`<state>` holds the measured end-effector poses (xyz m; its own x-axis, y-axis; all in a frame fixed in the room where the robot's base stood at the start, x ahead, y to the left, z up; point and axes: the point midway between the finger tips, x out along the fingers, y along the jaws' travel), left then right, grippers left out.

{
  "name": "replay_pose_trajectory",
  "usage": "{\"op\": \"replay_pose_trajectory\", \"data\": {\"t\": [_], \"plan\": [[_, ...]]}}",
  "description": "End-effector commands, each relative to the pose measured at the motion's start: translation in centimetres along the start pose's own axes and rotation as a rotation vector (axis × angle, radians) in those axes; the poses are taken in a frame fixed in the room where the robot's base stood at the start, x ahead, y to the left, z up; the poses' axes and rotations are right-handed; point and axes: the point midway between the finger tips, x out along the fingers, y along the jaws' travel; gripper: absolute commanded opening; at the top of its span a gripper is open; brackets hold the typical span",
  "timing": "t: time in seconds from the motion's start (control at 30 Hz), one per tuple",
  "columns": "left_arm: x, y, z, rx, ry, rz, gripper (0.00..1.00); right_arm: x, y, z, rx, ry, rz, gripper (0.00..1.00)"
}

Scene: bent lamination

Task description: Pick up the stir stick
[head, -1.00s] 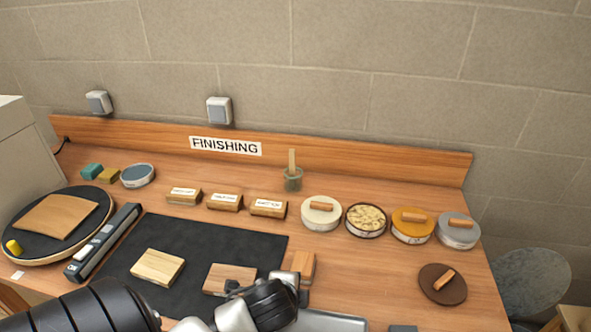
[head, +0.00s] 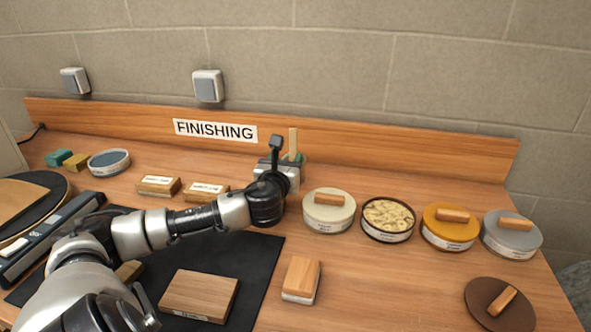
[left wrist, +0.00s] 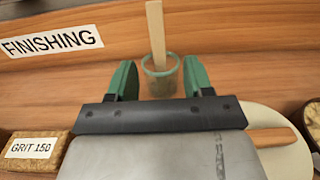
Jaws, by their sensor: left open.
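The stir stick (head: 293,142) is a pale flat wooden stick standing upright in a small greenish glass jar near the back board. It also shows in the left wrist view (left wrist: 156,35), rising from the jar (left wrist: 160,78). My left gripper (head: 283,158) is in front of the jar and hides most of it in the head view. In the left wrist view its green-padded fingers (left wrist: 160,82) are open, one on each side of the jar in the picture, with the stick between them. I cannot tell whether they touch the jar. My right gripper is not in view.
A cream-lidded tin (head: 328,218) stands just right of the gripper, with an open tin (head: 387,220) and more tins beyond. Sanding blocks (head: 206,192) stand to the left. A wooden back board (head: 400,160) runs behind the jar.

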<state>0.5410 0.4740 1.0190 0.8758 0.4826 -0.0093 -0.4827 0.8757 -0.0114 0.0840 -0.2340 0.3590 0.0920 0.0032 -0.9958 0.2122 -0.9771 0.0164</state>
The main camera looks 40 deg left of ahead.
Motion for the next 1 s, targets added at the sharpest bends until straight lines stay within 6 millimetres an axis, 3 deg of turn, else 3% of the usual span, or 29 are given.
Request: {"op": "replay_pose_trajectory", "data": {"t": [0.4, 0.63, 1.0], "plan": [[5.0, 0.1, 0.2, 0.01, -0.007, 0.002, 0.51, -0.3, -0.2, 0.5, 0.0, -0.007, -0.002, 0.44], [6.4, 0.2, 0.2, 0.01, -0.006, 0.001, 0.51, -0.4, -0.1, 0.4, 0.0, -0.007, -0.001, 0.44], [10.7, 0.4, 0.3, 0.011, -0.006, 0.001, 0.51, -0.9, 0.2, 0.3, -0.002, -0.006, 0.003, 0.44]]}}
